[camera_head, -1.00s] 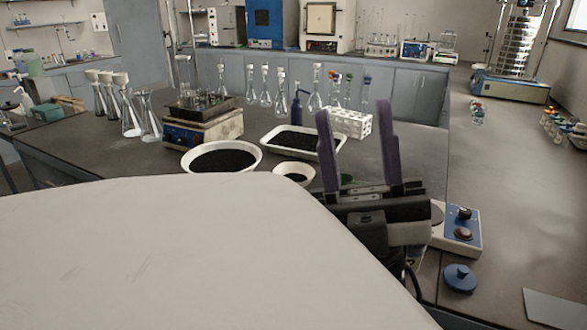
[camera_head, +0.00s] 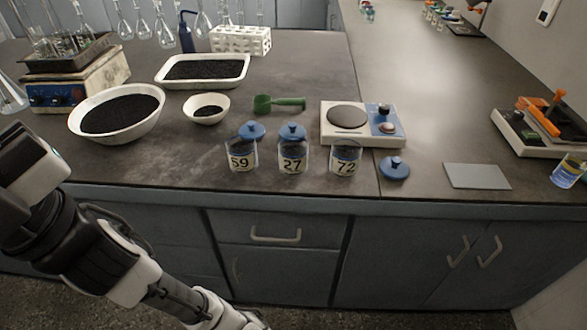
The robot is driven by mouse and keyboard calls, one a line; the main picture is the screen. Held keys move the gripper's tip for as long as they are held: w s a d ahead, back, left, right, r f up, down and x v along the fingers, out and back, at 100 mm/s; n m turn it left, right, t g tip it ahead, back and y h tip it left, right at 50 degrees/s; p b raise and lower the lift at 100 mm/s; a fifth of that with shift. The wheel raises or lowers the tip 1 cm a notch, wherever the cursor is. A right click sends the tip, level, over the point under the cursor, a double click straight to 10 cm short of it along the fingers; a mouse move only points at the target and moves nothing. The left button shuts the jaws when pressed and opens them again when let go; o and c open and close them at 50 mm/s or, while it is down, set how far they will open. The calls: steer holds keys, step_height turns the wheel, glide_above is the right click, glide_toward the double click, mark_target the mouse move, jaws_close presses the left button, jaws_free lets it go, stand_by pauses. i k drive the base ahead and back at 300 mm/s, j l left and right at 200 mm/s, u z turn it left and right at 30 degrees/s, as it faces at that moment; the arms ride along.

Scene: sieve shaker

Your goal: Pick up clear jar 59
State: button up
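Clear jar 59 (camera_head: 242,158) stands upright near the front edge of the bench, the leftmost of three labelled jars. It is see-through with a white label that reads 59. A blue lid (camera_head: 252,131) shows just behind its top; I cannot tell whether it is on the jar or lies behind it. Jar 27 (camera_head: 292,160) stands to its right, and jar 72 (camera_head: 345,160) stands right of that. My arm shows at the lower left, apart from the jars. My gripper is out of the picture.
Behind the jars are a green scoop (camera_head: 279,103), a small bowl (camera_head: 206,108), a large bowl of black grains (camera_head: 154,128) and a white tray (camera_head: 243,82). A hotplate (camera_head: 362,122) and a loose blue lid (camera_head: 395,168) are to the right. A grey plate (camera_head: 477,176) lies farther right.

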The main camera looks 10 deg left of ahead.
mark_target(240, 144)
steer(key=k+j+u, duration=0.1)
steer(key=k, duration=0.85)
